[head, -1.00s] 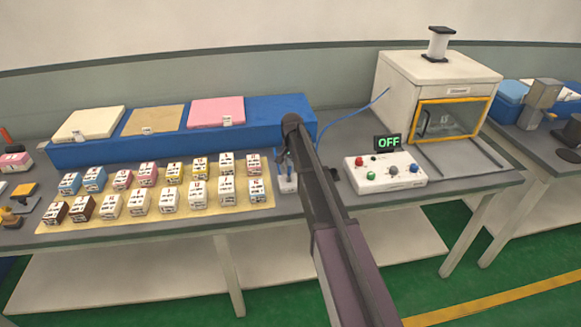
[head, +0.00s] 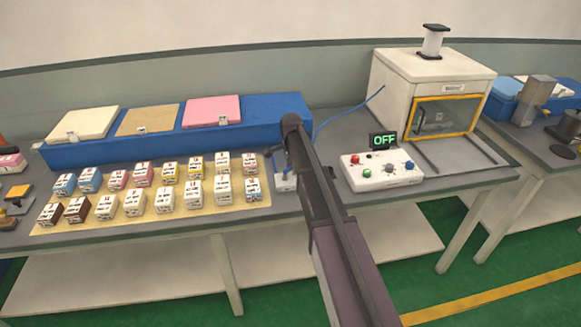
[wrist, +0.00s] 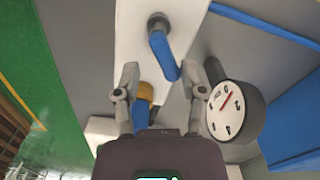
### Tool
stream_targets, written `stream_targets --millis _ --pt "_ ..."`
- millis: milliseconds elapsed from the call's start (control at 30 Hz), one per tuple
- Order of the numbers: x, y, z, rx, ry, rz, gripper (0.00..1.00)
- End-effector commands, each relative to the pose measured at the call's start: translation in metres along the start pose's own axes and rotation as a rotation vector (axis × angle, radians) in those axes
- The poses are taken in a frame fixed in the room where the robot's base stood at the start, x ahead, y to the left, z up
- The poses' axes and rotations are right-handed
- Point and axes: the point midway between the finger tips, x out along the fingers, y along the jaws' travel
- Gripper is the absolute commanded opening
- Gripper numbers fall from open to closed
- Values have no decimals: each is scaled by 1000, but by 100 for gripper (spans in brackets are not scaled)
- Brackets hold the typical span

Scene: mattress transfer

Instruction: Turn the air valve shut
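The air valve has a blue lever (wrist: 163,55) on a round grey pivot, mounted on a pale block (wrist: 132,35) in the wrist view. My gripper (wrist: 171,73) is open, with one finger on each side of the lever's free end. I cannot tell whether either finger touches it. A brass-yellow fitting (wrist: 145,91) shows near the left finger. A round white gauge (wrist: 228,110) with a red needle stands right of the right finger. In the head view the pale valve block (head: 286,183) is partly hidden by my arm, and my fingers cannot be made out.
A white control box (head: 382,171) with coloured buttons and a sign (head: 383,140) reading OFF stands right of the valve. A blue tube (head: 345,116) runs to a white chamber (head: 437,75). Small labelled boxes (head: 162,201) fill the mat on the left, before a long blue stand (head: 262,108).

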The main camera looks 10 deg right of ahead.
Motion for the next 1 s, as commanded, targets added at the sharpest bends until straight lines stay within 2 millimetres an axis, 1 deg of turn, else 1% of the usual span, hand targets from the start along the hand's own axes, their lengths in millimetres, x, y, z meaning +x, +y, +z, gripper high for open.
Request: stream_targets --millis 33,100,1000 --pt "-9 0 0 -1 0 0 53" --pt "-15 0 0 -3 0 0 53" --pt "-89 0 0 -7 0 0 53"
